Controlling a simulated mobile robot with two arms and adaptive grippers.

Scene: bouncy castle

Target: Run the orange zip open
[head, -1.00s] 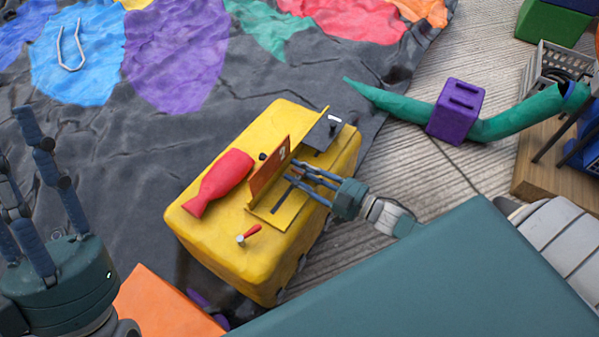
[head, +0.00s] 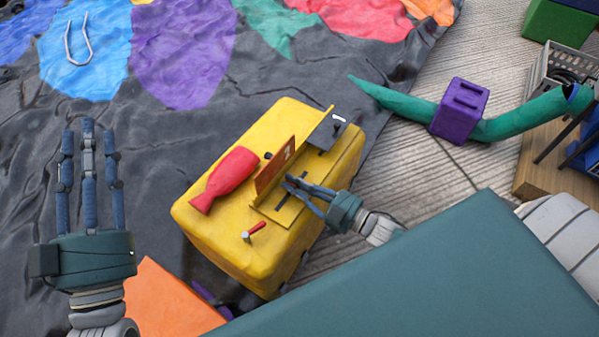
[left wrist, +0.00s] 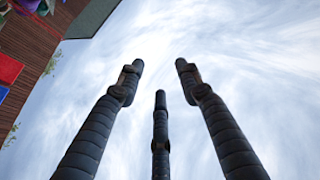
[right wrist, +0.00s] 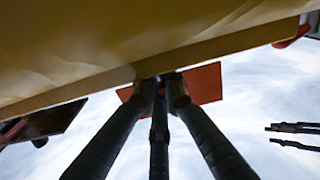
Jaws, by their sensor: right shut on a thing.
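A yellow block-shaped unit (head: 230,250) stands on the dark sheet, with an upright orange-brown plate (head: 270,172) and a dark slot on top. I cannot make out an orange zip for certain. My right gripper (head: 290,182) has its fingers drawn together at the slot, close to the plate. In the right wrist view the fingertips (right wrist: 160,82) meet at the yellow edge, in front of the orange plate (right wrist: 205,84). What they grip is hidden. My left gripper (head: 88,135) is open and empty, fingers up, left of the unit; its spread fingers (left wrist: 160,80) show against sky.
A red bottle-shaped piece (head: 225,178) and a small red-handled lever (head: 253,231) sit on the unit. A grey plate (head: 325,130) is at its far end. An orange block (head: 165,300) lies in front. A green tube with a purple block (head: 459,111) lies right.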

